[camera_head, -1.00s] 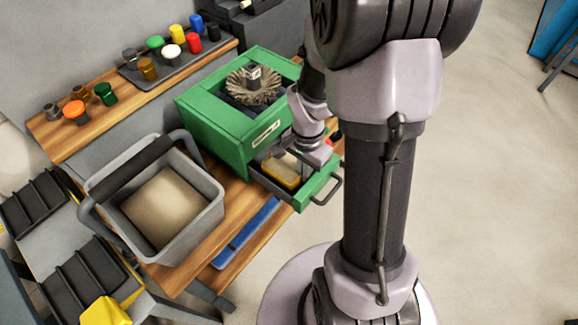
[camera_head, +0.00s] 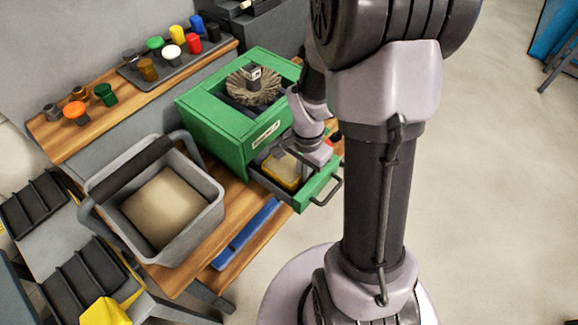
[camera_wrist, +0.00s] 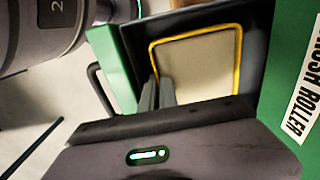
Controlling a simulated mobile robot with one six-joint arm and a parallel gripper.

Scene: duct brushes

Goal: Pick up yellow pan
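The yellow pan (camera_head: 280,171) sits in the pulled-out drawer (camera_head: 316,190) of the green box. In the wrist view the pan (camera_wrist: 238,50) shows a yellow rim and a beige inside. My gripper (camera_wrist: 158,92) is at the pan's near left corner, its two fingers close together over the rim. The frames do not show whether they touch it or grip it. In the head view my gripper (camera_head: 296,160) reaches down into the drawer, and the fingertips are partly hidden.
The green box (camera_head: 215,118) has a round brush (camera_head: 254,86) on top. A grey bin (camera_head: 203,215) with a dark handle stands to its left. A blue bar (camera_head: 245,235) lies in front. A shelf (camera_head: 120,120) behind holds several coloured caps. Open floor lies to the right.

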